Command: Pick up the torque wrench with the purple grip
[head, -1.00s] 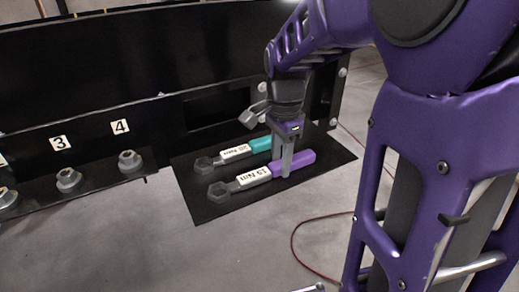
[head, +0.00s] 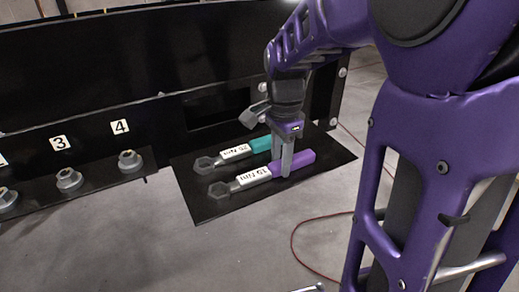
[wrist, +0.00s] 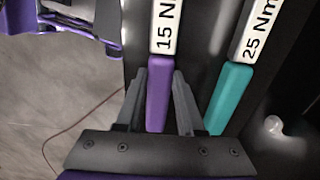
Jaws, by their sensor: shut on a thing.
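The torque wrench with the purple grip (head: 297,161) lies on a black mat (head: 203,207), its hex head toward the left and a white "15 Nm" label beside the grip. My gripper (head: 281,172) points down over the purple grip, with its fingers on either side of it. In the wrist view, the purple grip (wrist: 159,94) is between the two fingers of my gripper (wrist: 158,85), which are shut on it. The wrench still appears to rest on the mat; I see no clear gap under it.
A second wrench with a teal grip (head: 261,144) and a "25 Nm" label lies parallel just behind. A black panel (head: 90,75) rises at the back. Bolts (head: 130,160) numbered 3 and 4 stand on the ledge at left. A red cable (head: 293,240) lies on the floor.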

